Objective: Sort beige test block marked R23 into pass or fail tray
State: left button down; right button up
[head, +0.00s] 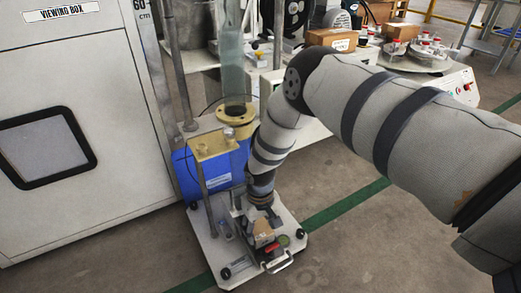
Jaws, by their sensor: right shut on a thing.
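My right arm comes in from the right and reaches down to a small white wheeled base plate. My right gripper (258,226) is low over this plate (240,262), shut on a small beige block (263,229). The block is partly hidden by the gripper, and I cannot read any mark on it. I cannot tell whether the block touches the fixture under it. My left gripper is not in view. I cannot make out a pass or fail tray.
A blue cylinder (214,168) and a clear upright tube (231,60) stand behind the gripper. A white viewing box (80,190) fills the left. Cardboard boxes (332,38) and a round tray of red-capped jars (420,57) stand at the back. The floor at lower right is clear.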

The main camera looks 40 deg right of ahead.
aim_at(260, 229)
notch_tip(260, 229, up, 6)
jog(key=p, duration=0.3)
jog(key=shift+f+p, duration=0.15)
jog(key=shift+p, duration=0.25)
